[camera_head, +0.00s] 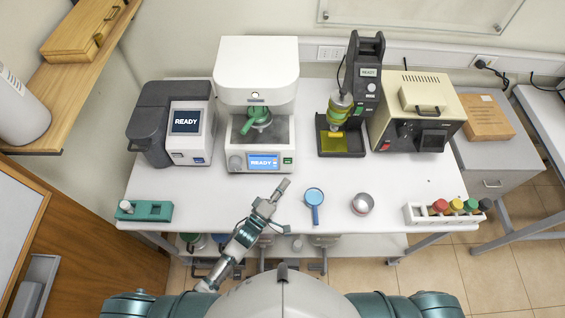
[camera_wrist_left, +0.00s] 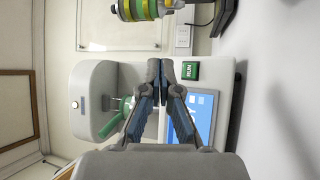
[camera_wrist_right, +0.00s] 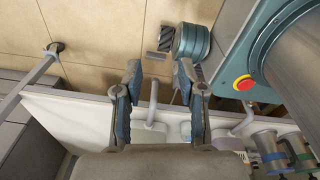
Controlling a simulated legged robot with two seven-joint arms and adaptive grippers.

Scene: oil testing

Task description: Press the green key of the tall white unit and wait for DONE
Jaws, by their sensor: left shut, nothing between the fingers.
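The tall white unit (camera_head: 256,65) stands at the back of the table, with a green-handled vessel (camera_head: 258,118) in its open bay. Its screen (camera_head: 263,162) reads READY. The small green key (camera_head: 288,160) is right of the screen; in the left wrist view the green key (camera_wrist_left: 190,71) is marked RUN. My left gripper (camera_head: 285,182) is shut and empty, just in front of the unit's lower right; in the left wrist view its fingertips (camera_wrist_left: 166,68) appear beside the key, contact unclear. My right gripper (camera_wrist_right: 158,72) is open and empty, seen only in its wrist view, above the floor.
A grey-white unit (camera_head: 189,135) reading READY stands left. A dark stand (camera_head: 365,80) and beige box (camera_head: 416,105) stand right. A magnifier (camera_head: 314,199), a round bowl (camera_head: 362,204), a green rack (camera_head: 145,211) and a white rack (camera_head: 420,218) with coloured caps line the front.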

